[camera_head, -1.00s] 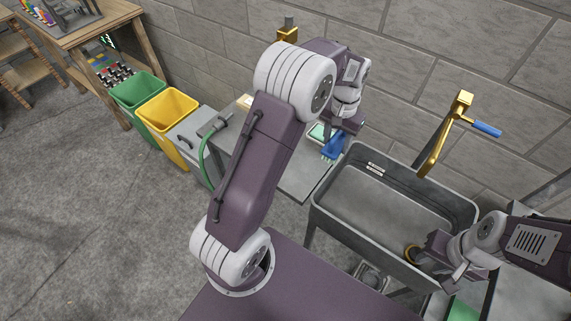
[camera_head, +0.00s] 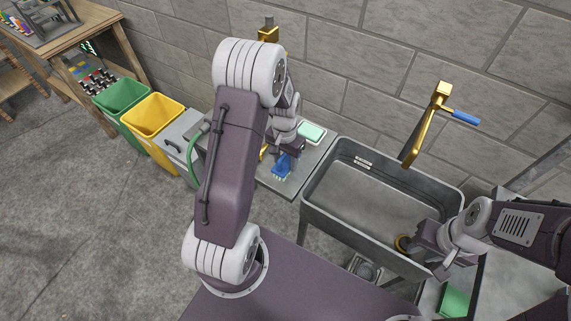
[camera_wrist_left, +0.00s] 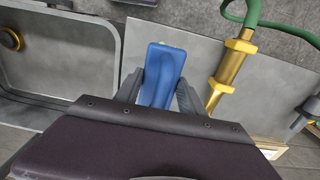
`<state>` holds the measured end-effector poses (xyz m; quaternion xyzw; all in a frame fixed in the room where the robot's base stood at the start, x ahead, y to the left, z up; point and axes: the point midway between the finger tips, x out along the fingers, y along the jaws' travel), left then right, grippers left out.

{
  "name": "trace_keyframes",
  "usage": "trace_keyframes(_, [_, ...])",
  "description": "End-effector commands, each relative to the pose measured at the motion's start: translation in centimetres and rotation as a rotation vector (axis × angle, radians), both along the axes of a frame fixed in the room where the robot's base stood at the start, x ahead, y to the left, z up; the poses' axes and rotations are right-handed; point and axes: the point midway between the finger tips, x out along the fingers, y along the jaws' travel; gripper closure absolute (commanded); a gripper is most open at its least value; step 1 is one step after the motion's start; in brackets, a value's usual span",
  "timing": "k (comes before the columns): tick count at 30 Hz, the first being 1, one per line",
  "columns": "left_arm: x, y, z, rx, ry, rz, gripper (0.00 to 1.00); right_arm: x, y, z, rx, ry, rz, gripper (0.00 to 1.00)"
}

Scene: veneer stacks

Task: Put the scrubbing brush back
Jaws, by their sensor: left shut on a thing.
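The blue scrubbing brush (camera_head: 284,166) is held by my left gripper (camera_head: 291,151), over the grey side table (camera_head: 290,187) left of the sink. Its lighter bristles point down toward the front part of the table. I cannot tell whether they touch it. In the left wrist view, the blue brush (camera_wrist_left: 163,72) sits between the two dark fingers of the left gripper (camera_wrist_left: 158,90). My right gripper (camera_head: 425,243) is at the front right of the sink, close to a gold ring (camera_head: 402,244); its fingers are not clear.
The deep grey sink (camera_head: 345,205) stands right of the table, with a gold tap (camera_head: 425,125) above. A tray with a pale green pad (camera_head: 311,132) lies at the table's back. A gold cylinder (camera_wrist_left: 230,70) lies beside the brush. Yellow (camera_head: 155,116) and green (camera_head: 121,98) bins stand left.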

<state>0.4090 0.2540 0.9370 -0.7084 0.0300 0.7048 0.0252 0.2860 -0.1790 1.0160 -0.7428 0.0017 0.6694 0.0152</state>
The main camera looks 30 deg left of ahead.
Motion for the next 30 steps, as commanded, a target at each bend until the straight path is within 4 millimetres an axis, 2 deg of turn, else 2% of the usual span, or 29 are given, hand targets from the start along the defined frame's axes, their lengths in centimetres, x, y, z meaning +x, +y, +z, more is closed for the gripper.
trace_keyframes(4, [-0.1,0.0,-2.3,-0.001,0.004,0.0,0.97,0.0,0.0,0.3,0.0,0.0,0.0,0.72])
trace_keyframes(15, [0.0,0.0,-2.9,0.0,0.001,0.0,0.97,0.0,0.0,-0.1,0.0,0.0,0.0,0.72])
trace_keyframes(16, [0.0,0.0,-2.9,0.0,0.001,0.0,0.51,0.0,0.0,-0.1,0.0,0.0,0.0,0.72])
trace_keyframes(18, [0.0,0.0,-2.8,0.0,0.001,0.0,0.31,0.0,0.0,0.0,0.0,0.0,0.0,0.72])
trace_keyframes(26, [0.0,0.0,-2.8,0.0,0.001,0.0,0.31,0.0,0.0,0.0,0.0,0.0,0.0,0.72])
trace_keyframes(30, [0.1,0.0,-2.0,0.001,-0.002,0.0,0.31,0.0,0.0,0.2,0.0,0.0,0.0,0.72])
